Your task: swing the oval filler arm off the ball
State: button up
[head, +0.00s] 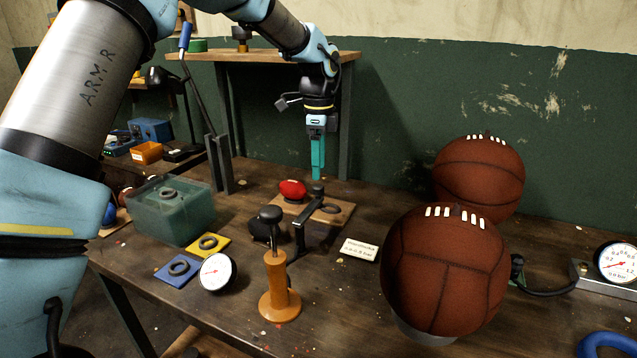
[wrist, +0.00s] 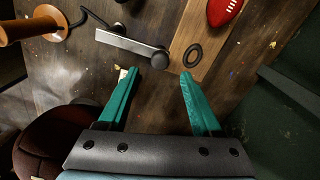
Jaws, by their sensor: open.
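The grey metal filler arm (head: 310,213) stands on the bench with a black knob (head: 317,188) at its end. In the wrist view the filler arm (wrist: 125,42) is a flat bar, its knob (wrist: 160,60) just beyond my fingertips. A small red oval ball (head: 292,190) lies on a wooden board (head: 340,216); the red ball is partly cut off in the wrist view (wrist: 223,10). The bar appears beside the red ball, not over it. My gripper (head: 317,176) is open and empty above the knob, teal fingers apart in the wrist view (wrist: 158,77).
An orange wooden-handled tool (head: 278,290) stands in front of the filler arm. Large brown balls (head: 445,270) fill the right side. A green bin (head: 172,212) and a round gauge (head: 217,272) stand left.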

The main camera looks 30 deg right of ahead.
jog(key=shift+r+b, duration=0.4)
jog(key=shift+r, duration=2.3)
